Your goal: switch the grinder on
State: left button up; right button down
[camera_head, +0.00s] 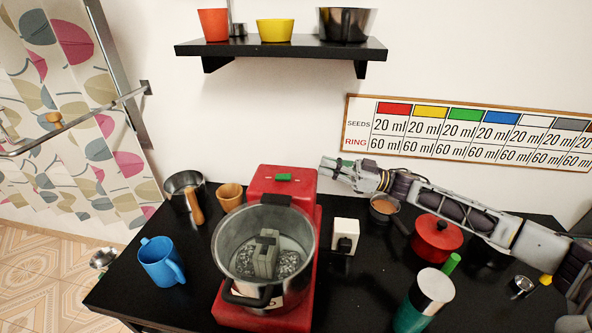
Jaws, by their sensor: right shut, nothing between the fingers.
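The red machine (268,181), which looks like the grinder, stands at the middle of the black table. A small green switch (284,178) lies on its top; I cannot tell its on/off position. A large metal pot (235,255) sits at the machine's front and hides part of it. Inside the pot are a grey block (266,256) and shiny grey bits. My right gripper (325,164) is shut and empty, just right of the machine's top in the picture and apart from the green switch. My left gripper is out of view.
A white box with a black plug (344,240) stands right of the machine. A pan (384,207), red lidded pot (437,238) and green cylinder (424,300) are farther right. A blue mug (160,262), wooden cup (230,194) and saucepan (184,182) are left. A shelf (280,50) hangs above.

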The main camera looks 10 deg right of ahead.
aim_at(283, 177)
dwell(0.4)
